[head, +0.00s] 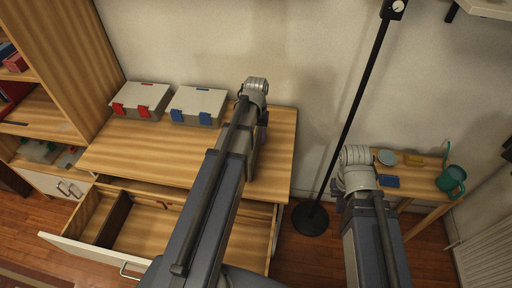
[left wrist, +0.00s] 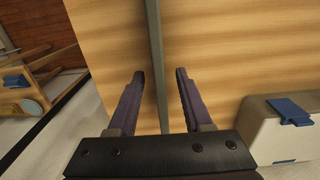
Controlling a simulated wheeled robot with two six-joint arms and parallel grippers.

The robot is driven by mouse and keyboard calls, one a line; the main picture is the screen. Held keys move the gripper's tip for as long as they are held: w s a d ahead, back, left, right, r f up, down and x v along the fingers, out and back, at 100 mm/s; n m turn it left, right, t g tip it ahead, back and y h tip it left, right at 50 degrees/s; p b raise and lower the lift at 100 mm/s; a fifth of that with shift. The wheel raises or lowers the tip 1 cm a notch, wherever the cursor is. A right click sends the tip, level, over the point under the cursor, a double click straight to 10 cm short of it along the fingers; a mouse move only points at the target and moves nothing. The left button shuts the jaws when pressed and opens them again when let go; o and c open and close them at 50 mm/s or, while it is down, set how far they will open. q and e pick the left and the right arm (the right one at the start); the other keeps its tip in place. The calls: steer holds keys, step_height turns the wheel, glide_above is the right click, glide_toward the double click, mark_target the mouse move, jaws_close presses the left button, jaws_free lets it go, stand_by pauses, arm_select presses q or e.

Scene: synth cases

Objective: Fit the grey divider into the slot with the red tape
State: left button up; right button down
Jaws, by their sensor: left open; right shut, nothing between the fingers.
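The left wrist view shows my left gripper (left wrist: 161,72) open, its two dark fingers on either side of a thin grey strip, which looks like the grey divider (left wrist: 154,45) seen edge-on. The open drawer (head: 160,235) holds a dark brown partition (head: 114,220).
A case with red latches (head: 143,97) and one with blue latches (head: 199,101) stand at the desk's back left. A black lamp stand (head: 345,125) rises right of the desk. The desk's left front is clear.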

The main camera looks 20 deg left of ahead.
arm_select(q)
steer(key=shift+f+b, duration=0.3)
steer(key=shift+f, duration=0.35)
steer(key=shift+f, duration=0.15)
step_height(320, 180, down, 5)
steer(key=b, duration=0.5)
jaws_close()
